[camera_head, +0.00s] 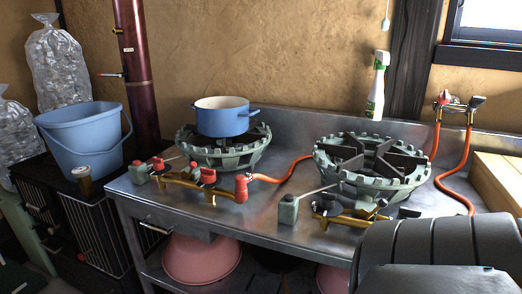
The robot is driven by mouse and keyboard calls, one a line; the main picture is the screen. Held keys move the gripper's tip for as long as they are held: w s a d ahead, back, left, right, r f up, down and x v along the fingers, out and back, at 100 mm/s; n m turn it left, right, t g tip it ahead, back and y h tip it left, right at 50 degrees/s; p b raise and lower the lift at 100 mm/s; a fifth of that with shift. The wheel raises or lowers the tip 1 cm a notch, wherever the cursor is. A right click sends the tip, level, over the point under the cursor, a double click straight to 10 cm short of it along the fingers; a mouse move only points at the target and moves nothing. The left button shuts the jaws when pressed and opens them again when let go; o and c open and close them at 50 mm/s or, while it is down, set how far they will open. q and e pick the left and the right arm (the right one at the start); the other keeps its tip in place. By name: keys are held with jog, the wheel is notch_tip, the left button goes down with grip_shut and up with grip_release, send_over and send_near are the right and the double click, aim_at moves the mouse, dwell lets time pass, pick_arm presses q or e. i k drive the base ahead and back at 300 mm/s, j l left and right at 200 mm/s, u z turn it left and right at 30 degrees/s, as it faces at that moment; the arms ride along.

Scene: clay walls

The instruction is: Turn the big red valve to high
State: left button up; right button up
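Red valve handles sit on the brass gas pipe (187,186) at the front of the left burner (224,150). One red handle (207,176) stands near the middle of the pipe, and another red handle (158,164) is at its left. Neither gripper's fingers show. A dark grey link of my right arm fills the lower right corner and hides part of the counter.
A blue pot (222,117) stands on the left burner. A right burner (372,165) with its own brass pipe (348,216) shares the metal counter (280,180). An orange hose (290,172) runs between them. A spray bottle (378,87) stands behind. A blue bucket (82,142) is left.

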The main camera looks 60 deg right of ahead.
aim_at(207, 175)
jog(key=z, duration=1.45)
